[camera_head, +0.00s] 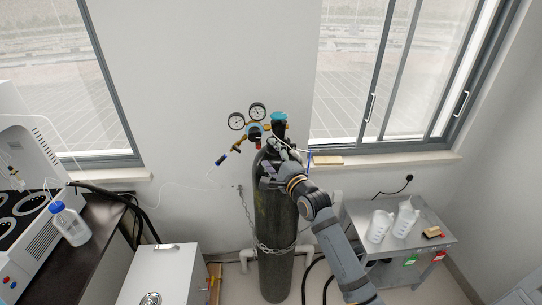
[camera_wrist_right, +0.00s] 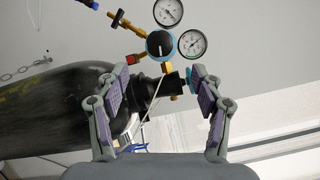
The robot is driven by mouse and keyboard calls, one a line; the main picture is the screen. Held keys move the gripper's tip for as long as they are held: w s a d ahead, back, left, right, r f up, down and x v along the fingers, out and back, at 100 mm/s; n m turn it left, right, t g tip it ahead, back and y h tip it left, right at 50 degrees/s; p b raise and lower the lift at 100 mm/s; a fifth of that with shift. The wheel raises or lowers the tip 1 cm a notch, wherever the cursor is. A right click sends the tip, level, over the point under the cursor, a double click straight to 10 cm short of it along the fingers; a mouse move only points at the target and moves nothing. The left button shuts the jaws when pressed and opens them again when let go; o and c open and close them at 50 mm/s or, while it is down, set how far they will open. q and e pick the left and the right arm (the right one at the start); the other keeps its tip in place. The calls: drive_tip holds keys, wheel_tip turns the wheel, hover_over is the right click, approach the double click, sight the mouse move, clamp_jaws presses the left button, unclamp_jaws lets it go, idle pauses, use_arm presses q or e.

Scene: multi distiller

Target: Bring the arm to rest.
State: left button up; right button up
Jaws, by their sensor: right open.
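My right gripper (camera_head: 275,160) is at the top of the tall dark gas cylinder (camera_head: 274,225), its arm coming in from the lower right. In the right wrist view the gripper (camera_wrist_right: 160,80) is open, with one grey finger with purple pads on each side. The cylinder's black neck and valve (camera_wrist_right: 146,88) show between and beyond the fingers. A blue-green valve knob (camera_head: 279,117) shows above the gripper; in the wrist view it is partly behind the right finger. I cannot tell whether the fingers touch the valve. My left gripper is not in view.
Regulator gauges (camera_head: 247,117) stand at the cylinder's top, and a chain (camera_head: 272,250) goes round its body. A metal table (camera_head: 440,238) with white bottles is at the right. A dark bench (camera_head: 92,245) with a blue-capped bottle (camera_head: 69,224) is at the left, near a white cabinet (camera_head: 158,275).

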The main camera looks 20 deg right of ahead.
drive_tip(key=shift+f, duration=0.1)
idle(0.3)
drive_tip(key=s+d+f+n+g+h+b, duration=0.1)
drive_tip(key=d+f+n+g+b, duration=0.1)
drive_tip(key=f, duration=1.2)
drive_tip(key=s+d+f+n+g+h+b, duration=0.1)
drive_tip(key=f+n+g+b, duration=0.1)
drive_tip(key=f, duration=1.2)
drive_tip(key=s+d+f+n+g+b, duration=0.15)
drive_tip(key=s+f, duration=0.35)
drive_tip(key=f, duration=0.5)
drive_tip(key=s+f+n+g+b, duration=0.25)
drive_tip(key=s+f, duration=0.25)
drive_tip(key=f, duration=0.5)
drive_tip(key=s+f+n+g+h+b, duration=0.1)
drive_tip(key=s+f+n+g+b, duration=0.35)
drive_tip(key=s+f, duration=1.6)
drive_tip(key=s+f+n+g, duration=0.2)
drive_tip(key=s+f+n, duration=0.2)
drive_tip(key=s, duration=0.7)
drive_tip(key=s+f+n+g, duration=0.2)
drive_tip(key=s+f, duration=0.4)
drive_tip(key=s, duration=0.5)
drive_tip(key=shift+f+n+g+b, duration=0.25)
drive_tip(key=shift+n+g+b, duration=0.1)
drive_tip(key=shift+n, duration=0.5)
